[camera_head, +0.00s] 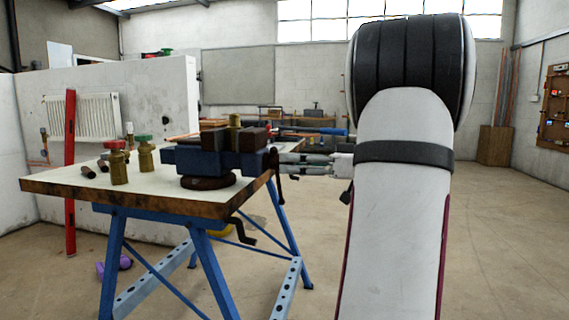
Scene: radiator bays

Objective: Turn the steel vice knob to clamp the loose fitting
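The blue vice (200,161) with dark brown jaws (214,138) stands on the near workbench, on a round brown base. A brass fitting (234,121) stands upright between the jaws. I cannot tell how tightly it is held. My gripper (284,158) points left at the vice's right end, level with its screw. A dark upright handle bar (279,176) hangs there, close to my fingertips. The fingers look close to the knob end, but contact is not clear. The steel knob itself is hidden or too small to make out. My white arm covers the right middle of the view.
The workbench top (150,191) has blue trestle legs. Brass valves with a red cap (118,165) and a green cap (145,157) and dark short pieces (89,172) stand or lie at its left. The floor at right is clear.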

